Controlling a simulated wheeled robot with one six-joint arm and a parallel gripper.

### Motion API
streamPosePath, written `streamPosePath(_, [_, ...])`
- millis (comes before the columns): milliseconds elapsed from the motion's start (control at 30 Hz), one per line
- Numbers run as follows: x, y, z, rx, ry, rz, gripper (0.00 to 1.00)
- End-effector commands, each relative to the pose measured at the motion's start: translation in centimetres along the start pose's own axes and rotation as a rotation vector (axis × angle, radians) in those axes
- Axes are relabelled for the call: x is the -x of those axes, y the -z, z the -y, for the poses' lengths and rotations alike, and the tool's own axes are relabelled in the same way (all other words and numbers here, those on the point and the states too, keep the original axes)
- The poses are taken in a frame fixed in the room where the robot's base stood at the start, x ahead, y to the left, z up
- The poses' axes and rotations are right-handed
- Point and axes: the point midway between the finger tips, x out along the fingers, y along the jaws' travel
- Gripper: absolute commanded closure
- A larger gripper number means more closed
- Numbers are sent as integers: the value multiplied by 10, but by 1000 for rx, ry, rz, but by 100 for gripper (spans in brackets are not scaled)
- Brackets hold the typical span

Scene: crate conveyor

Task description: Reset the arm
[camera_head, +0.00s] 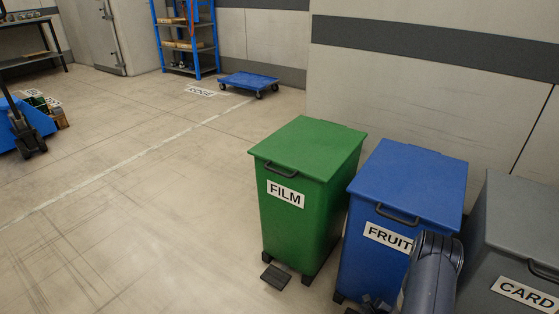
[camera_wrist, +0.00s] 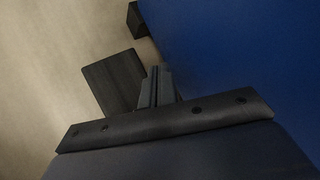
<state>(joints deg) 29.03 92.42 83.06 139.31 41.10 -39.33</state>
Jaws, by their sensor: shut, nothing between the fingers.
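My arm shows at the lower right of the head view, in front of the blue bin (camera_head: 410,180) labelled FRUIT. The gripper's fingers are not clear in the head view. In the wrist view my gripper (camera_wrist: 158,72) is shut and empty, its fingers close together. Just beyond the fingers is a dark flat pedal (camera_wrist: 110,82) near the floor. The blue side of a bin (camera_wrist: 240,60) fills the right of the wrist view, close to the fingers. I cannot tell whether they touch.
A green FILM bin (camera_head: 305,160) stands left of the blue bin, and a grey CARD bin (camera_head: 515,230) stands right. All lids are down. A blue dolly (camera_head: 248,82) and blue shelves (camera_head: 187,40) are at the back.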

Motion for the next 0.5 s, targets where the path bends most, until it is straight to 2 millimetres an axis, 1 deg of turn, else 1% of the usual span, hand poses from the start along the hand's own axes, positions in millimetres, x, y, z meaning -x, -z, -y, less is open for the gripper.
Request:
streamPosePath(33, [-12, 8, -7, 1, 2, 1, 100])
streamPosePath(167, [-29, 20, -18, 1, 3, 1, 100])
streamPosePath(300, [-19, 11, -7, 2, 4, 1, 100])
streamPosePath(500, [-6, 2, 2, 2, 4, 1, 100])
